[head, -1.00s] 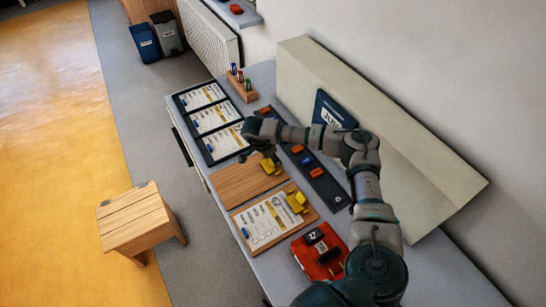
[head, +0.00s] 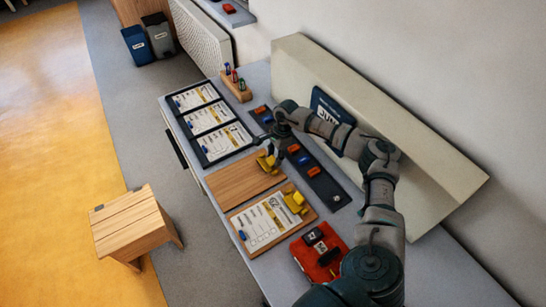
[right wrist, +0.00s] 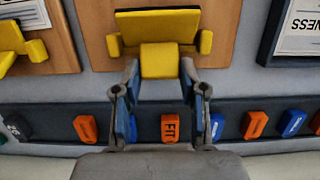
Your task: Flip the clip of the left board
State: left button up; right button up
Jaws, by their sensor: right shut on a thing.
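The left board (head: 236,186) is a bare wooden clipboard on the desk, with a yellow clip (head: 267,161) at its wall-side end. In the right wrist view the clip (right wrist: 160,58) fills the middle, its wide bar across the board (right wrist: 220,35) and its tab between my fingers. My right gripper (head: 274,149) is shut on this tab; its fingers (right wrist: 160,75) touch both sides. The clip's exact tilt is hard to tell. The right board (head: 234,217) holds a printed sheet and has its own yellow clip (head: 294,200). My left gripper is not in view.
A dark strip (head: 325,186) with orange and blue blocks lies behind the boards, below a pale ledge. Several sheets in dark frames (head: 209,117) lie at the desk's far end. A red box (head: 318,255) sits near me. A wooden stool (head: 130,222) stands on the floor.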

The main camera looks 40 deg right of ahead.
jog(key=shift+w+d+r, duration=0.1)
jog(key=shift+d, duration=0.05)
jog(key=o, duration=1.1)
jog(key=shift+o, duration=0.2)
jog(key=shift+d, duration=0.1)
jog(key=v, duration=1.1)
jog(key=shift+d+r, duration=0.2)
jog(key=shift+d, duration=0.05)
jog(key=shift+f, duration=0.1)
